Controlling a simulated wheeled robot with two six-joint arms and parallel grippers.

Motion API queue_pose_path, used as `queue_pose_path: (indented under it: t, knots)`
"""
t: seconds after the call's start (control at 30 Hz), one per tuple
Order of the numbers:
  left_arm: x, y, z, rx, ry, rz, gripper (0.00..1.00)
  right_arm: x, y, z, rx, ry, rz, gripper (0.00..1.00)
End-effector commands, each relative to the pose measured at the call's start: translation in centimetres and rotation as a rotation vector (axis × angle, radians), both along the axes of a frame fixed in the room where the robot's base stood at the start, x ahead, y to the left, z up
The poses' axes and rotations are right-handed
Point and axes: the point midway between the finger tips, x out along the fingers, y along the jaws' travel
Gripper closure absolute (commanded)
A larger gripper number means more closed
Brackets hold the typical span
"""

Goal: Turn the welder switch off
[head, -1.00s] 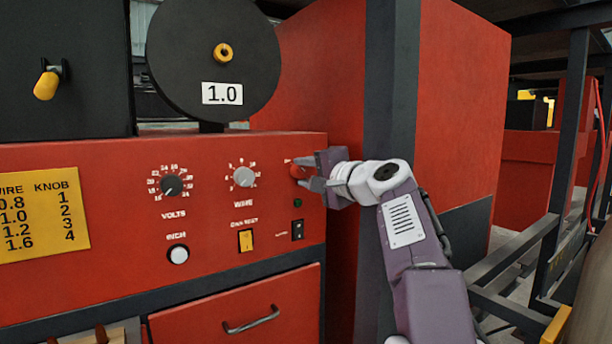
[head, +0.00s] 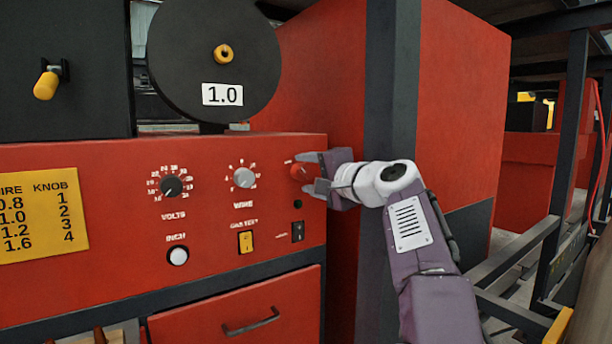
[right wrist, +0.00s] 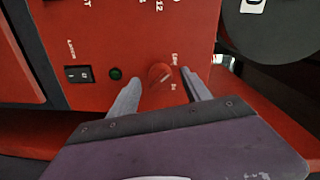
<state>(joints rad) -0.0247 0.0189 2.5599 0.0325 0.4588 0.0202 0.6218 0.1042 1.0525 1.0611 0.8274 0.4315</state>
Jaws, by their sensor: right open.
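The welder's red rotary switch (head: 299,172) is on the right side of the red front panel (head: 120,220). My right gripper (head: 309,173) is open at the switch, one finger above it and one below. In the right wrist view the red switch (right wrist: 160,75) stands between the spread fingertips of the gripper (right wrist: 160,90), with a visible gap to each. A pale line on its face runs at a slant; I cannot read its position from the small labels. A small lamp (head: 297,204) below looks dark in the head view and dark green in the wrist view. My left gripper is not in view.
A volts dial (head: 171,187), a wire dial (head: 243,178), a yellow rocker (head: 245,241) and a black rocker (head: 298,231) share the panel. A black wire spool (head: 180,60) stands above. A dark post (head: 392,90) rises behind my right arm.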

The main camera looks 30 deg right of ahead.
Motion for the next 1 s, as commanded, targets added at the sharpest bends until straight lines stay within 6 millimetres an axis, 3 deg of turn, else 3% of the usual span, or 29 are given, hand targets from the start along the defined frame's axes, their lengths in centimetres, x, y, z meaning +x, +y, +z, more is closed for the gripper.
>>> queue_pose_path:
  t: [0.2,0.4,0.93,1.0]
  knots:
    - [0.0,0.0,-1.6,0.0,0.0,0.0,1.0,-5.0,-0.5,0.1,-0.002,-0.004,-0.006,0.43]
    - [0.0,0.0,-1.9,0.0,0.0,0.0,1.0,-7.6,-0.6,0.4,-0.002,-0.002,-0.004,0.43]
    - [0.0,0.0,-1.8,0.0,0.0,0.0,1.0,-7.8,-0.6,0.4,-0.001,0.001,0.0,0.43]
    - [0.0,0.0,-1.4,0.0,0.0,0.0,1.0,-7.2,-0.7,-0.5,0.002,0.028,0.0,0.43]
